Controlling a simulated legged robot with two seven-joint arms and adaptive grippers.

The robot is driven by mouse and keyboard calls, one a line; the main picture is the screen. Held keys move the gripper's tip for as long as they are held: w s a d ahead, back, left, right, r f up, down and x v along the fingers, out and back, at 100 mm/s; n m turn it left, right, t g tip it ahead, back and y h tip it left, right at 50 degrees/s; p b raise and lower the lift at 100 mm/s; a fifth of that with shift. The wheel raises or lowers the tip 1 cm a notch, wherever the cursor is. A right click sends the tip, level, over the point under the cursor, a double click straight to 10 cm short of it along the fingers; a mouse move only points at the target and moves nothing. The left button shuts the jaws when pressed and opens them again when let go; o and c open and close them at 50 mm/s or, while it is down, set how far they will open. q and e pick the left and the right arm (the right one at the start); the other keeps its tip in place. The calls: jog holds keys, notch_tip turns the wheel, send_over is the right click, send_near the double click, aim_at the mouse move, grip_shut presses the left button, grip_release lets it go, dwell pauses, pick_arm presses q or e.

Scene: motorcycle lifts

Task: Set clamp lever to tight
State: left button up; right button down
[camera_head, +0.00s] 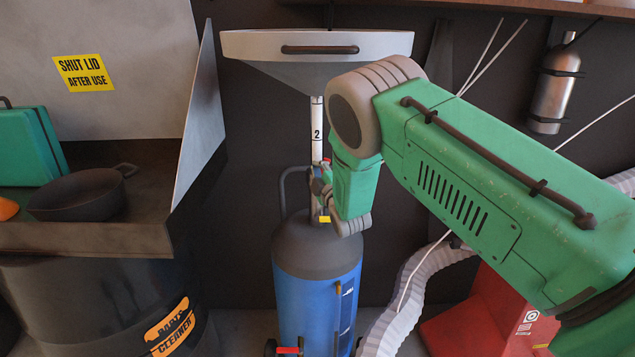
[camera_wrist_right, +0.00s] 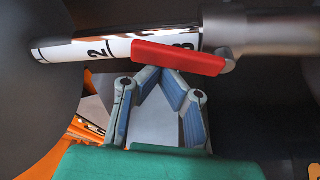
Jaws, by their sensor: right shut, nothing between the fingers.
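The clamp lever (camera_wrist_right: 178,58) has a red handle. In the wrist view it lies nearly along the white numbered tube (camera_wrist_right: 105,48), with its pivot at the right by a grey metal collar (camera_wrist_right: 265,38). In the head view the tube (camera_head: 317,130) rises from the blue drain tank (camera_head: 305,300) to the wide grey funnel (camera_head: 300,68). My right gripper (camera_wrist_right: 160,76) is shut and empty, its fingertips close below the red handle; I cannot tell if they touch it. In the head view my right gripper (camera_head: 318,190) is beside the tube's base, partly hidden by my wrist. My left gripper is out of view.
A parts cleaner (camera_head: 100,300) with an open lid and a dark pan (camera_head: 78,197) stands at the left. A pale ribbed hose (camera_head: 405,300) and a red object (camera_head: 480,320) are at the lower right. A metal cylinder (camera_head: 552,90) hangs on the back wall.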

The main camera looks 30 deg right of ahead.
jog(key=s+d+f+m+h+b, duration=0.1)
jog(key=d+f+m+h+b, duration=0.1)
jog(key=m, duration=0.6)
jog(key=s+d+f+m+h+b, duration=0.1)
jog(key=d+f+m+h+b, duration=0.1)
jog(key=m+h+b, duration=0.2)
jog(key=m+b, duration=0.2)
jog(key=m, duration=0.2)
jog(key=shift+s+d+m+b, duration=0.3)
jog(key=shift+d+b, duration=0.1)
jog(key=shift+f, duration=0.15)
jog(key=shift+s+f, duration=0.1)
